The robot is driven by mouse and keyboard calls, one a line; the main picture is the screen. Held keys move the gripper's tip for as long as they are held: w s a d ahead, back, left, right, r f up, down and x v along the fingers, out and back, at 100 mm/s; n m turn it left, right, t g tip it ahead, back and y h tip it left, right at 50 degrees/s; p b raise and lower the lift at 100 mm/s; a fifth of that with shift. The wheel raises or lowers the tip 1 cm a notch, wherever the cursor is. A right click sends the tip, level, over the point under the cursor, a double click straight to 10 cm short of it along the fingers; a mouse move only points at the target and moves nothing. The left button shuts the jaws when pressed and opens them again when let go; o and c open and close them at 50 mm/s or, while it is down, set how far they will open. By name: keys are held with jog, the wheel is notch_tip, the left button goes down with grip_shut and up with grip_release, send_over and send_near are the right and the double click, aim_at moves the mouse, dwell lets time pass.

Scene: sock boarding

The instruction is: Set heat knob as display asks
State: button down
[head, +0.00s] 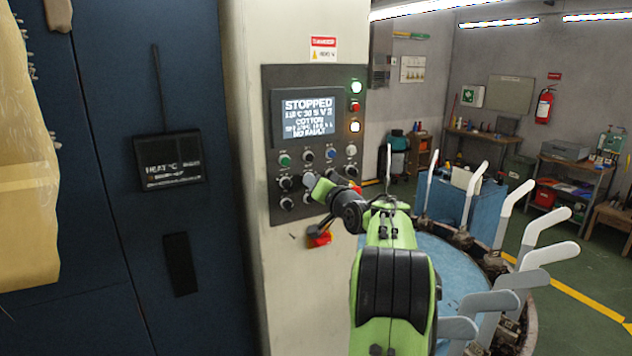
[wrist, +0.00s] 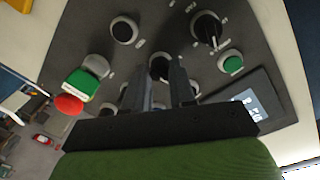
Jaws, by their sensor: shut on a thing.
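The control panel (head: 273,215) stands on a pale column and carries several dark round knobs. Its lit display (head: 308,118) reads STOPPED, COTTON and NO FAULT; the other lines are too blurred to read surely. A small dark display (head: 168,160) on the blue cabinet is headed HEAT °C; its smaller text is unclear. My gripper (head: 322,189) is at the panel's lower right, covering some controls. In the wrist view, my gripper (wrist: 162,82) is shut on a dark knob (wrist: 159,66), which shows between the fingertips.
A black knob (wrist: 207,28) with a white mark and a green button (wrist: 231,63) sit near the held knob. Sock forms (head: 545,252) stand around a round blue table at the right.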

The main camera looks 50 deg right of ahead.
jog(key=m+p, duration=0.2)
jog(key=m, duration=0.3)
jog(key=shift+m, duration=0.4)
dwell(0.4)
jog(key=c, duration=0.9)
grip_release()
jog(key=shift+c, duration=0.2)
jog(key=b+v, duration=0.5)
jog(key=v, duration=1.1)
jog(key=shift+d, duration=0.2)
